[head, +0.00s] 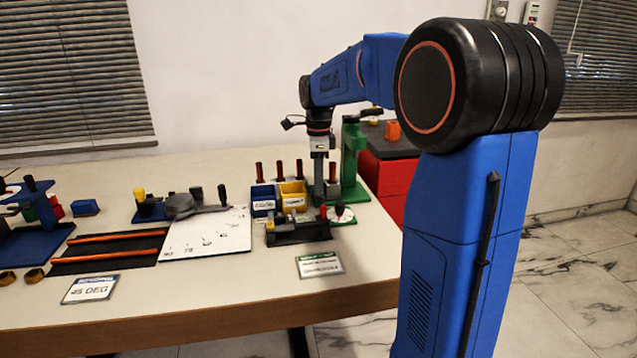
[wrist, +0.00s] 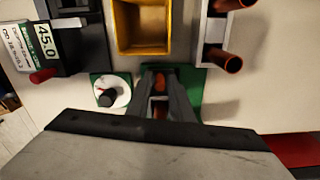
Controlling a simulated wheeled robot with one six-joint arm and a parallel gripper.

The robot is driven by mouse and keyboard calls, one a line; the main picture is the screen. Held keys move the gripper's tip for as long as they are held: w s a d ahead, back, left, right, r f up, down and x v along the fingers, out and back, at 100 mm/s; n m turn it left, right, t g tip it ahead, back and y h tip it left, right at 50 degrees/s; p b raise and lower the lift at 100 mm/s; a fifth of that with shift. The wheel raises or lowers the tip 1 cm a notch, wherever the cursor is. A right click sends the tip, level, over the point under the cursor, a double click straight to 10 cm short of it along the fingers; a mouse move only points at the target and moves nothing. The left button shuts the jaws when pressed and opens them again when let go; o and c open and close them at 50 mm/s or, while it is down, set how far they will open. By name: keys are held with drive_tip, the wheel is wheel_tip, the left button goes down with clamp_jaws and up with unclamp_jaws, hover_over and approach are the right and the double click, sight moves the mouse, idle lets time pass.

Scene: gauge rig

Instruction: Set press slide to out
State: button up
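The green press (head: 352,165) stands at the right end of the table, upright with a dark lever at its top. Its green base also shows in the wrist view (wrist: 190,86). My gripper (head: 320,186) points down just left of the press column. In the wrist view my gripper (wrist: 160,88) has its two dark fingers over the green base, with a small gap between them. A reddish-brown piece (wrist: 159,83) shows in that gap; I cannot tell whether the fingers touch it. The press slide itself is not clearly visible, and my fingers cover part of that area.
A yellow bin (wrist: 143,27) lies beyond my fingers. A white dial with a black knob (wrist: 110,94) is close on the left, near a black gauge reading 45.0 (wrist: 58,48). A grey holder with copper pins (wrist: 213,50) is on the right. The table's front strip is mostly clear.

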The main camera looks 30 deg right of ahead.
clamp_jaws()
drive_tip(key=shift+w+a, duration=0.2)
drive_tip(key=shift+a, duration=0.4)
drive_tip(key=shift+w+a, duration=0.15)
drive_tip(key=shift+a, duration=0.45)
unclamp_jaws()
drive_tip(key=shift+a, duration=0.15)
